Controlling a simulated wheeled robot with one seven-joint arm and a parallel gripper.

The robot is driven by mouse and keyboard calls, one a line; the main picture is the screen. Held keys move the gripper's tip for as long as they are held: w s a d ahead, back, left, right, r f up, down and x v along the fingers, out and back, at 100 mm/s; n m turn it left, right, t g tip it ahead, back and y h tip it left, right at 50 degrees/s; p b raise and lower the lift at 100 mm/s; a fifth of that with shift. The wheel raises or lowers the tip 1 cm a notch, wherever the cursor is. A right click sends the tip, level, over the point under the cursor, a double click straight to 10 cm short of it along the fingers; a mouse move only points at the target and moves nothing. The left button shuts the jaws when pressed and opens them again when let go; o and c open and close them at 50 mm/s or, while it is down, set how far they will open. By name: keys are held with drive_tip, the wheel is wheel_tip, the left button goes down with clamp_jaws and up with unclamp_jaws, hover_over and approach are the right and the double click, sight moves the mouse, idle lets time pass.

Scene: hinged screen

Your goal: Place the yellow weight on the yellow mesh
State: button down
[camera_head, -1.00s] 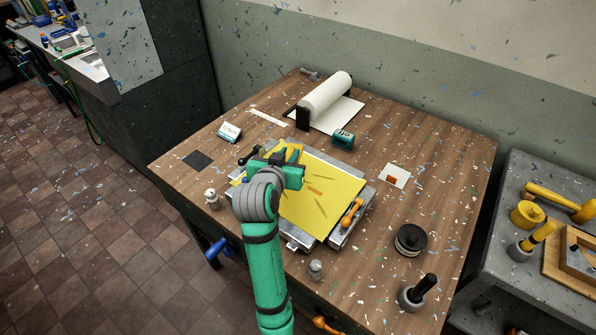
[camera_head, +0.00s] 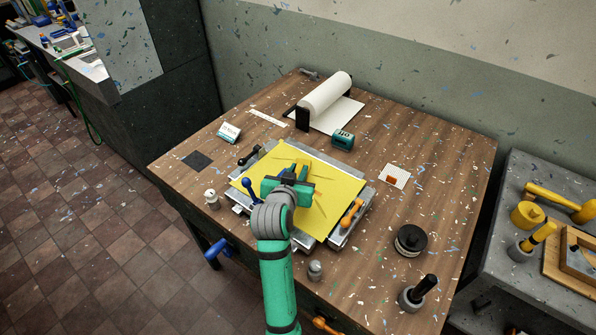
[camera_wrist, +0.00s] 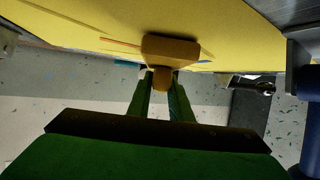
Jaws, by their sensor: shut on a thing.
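The yellow mesh (camera_head: 338,190) is a flat yellow sheet in a grey metal frame on the wooden table; it also fills the top of the wrist view (camera_wrist: 60,22). My gripper (camera_head: 296,175) is over the left-middle part of the mesh. In the wrist view, my gripper (camera_wrist: 162,84) is shut on the knob of the yellow weight (camera_wrist: 171,47), a dark yellow block. The weight lies close against the mesh in that view; I cannot tell whether they touch. In the head view the weight (camera_head: 302,164) shows partly beyond my fingers.
A blue-handled lever (camera_head: 249,188), a black-handled one (camera_head: 248,155) and an orange clamp (camera_head: 351,211) stand at the frame's edges. A paper roll (camera_head: 326,95) and a teal box (camera_head: 343,139) are behind. A black round weight (camera_head: 410,240) is at right. The table right of the frame is mostly clear.

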drive_tip(key=shift+f, duration=0.1)
drive_tip(key=c, duration=1.6)
unclamp_jaws()
drive_tip(key=shift+s+r, duration=0.2)
drive_tip(key=v, duration=1.1)
drive_tip(key=shift+s+a+r, duration=0.15)
drive_tip(key=shift+s, duration=0.15)
